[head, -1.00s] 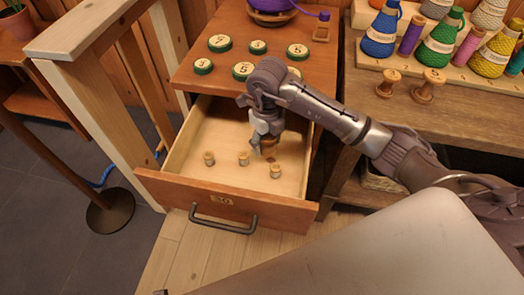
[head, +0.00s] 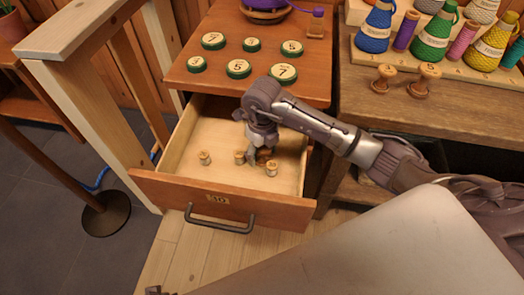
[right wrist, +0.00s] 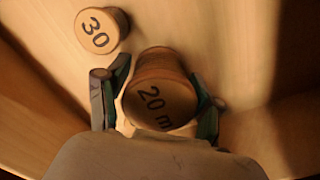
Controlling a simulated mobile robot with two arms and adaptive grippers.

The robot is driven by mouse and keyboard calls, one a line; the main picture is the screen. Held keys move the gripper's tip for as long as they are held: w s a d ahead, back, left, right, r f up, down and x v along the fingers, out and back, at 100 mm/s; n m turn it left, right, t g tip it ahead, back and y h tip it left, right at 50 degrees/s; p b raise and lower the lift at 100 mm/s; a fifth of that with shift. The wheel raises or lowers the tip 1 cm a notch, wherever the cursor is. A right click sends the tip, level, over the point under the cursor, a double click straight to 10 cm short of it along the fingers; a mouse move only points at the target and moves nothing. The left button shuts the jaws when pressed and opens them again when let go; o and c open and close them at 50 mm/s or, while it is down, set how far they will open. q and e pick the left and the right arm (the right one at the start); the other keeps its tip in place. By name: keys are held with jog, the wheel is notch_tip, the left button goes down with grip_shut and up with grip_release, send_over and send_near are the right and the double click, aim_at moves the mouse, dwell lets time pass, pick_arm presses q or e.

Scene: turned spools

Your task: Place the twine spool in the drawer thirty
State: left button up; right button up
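The drawer thirty (head: 167,187) stands pulled out, with "30" on its front. My right gripper (head: 262,151) points down inside it, toward the right. In the right wrist view a wooden spool (right wrist: 160,92) marked "20 m" sits between the fingers of my right gripper (right wrist: 158,95), which appear to touch it on both sides. The spool's lower part is hidden, and I cannot tell whether it rests on the drawer floor. In the head view it is mostly hidden by the gripper. My left gripper is not clearly visible.
Small spools (head: 205,158) stand in the drawer, one marked "30" (right wrist: 101,29) beside the held spool. Green-rimmed numbered discs (head: 238,68) lie on the cabinet top. Two wooden knobs (head: 385,77) and coloured twine cones (head: 437,36) are at right. The drawer's left back is clear.

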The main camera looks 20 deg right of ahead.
jog(key=shift+o, duration=0.7)
jog(key=shift+r, duration=0.1)
jog(key=shift+r, duration=0.35)
pick_arm(q)
notch_tip(320, 180, down, 6)
jog(key=s+p, duration=0.1)
jog(key=s, duration=0.1)
jog(key=shift+s+a+r+p, duration=0.2)
jog(key=shift+s+p, duration=0.2)
pick_arm(e)
notch_tip(320, 180, up, 11)
jog(key=shift+r, duration=0.2)
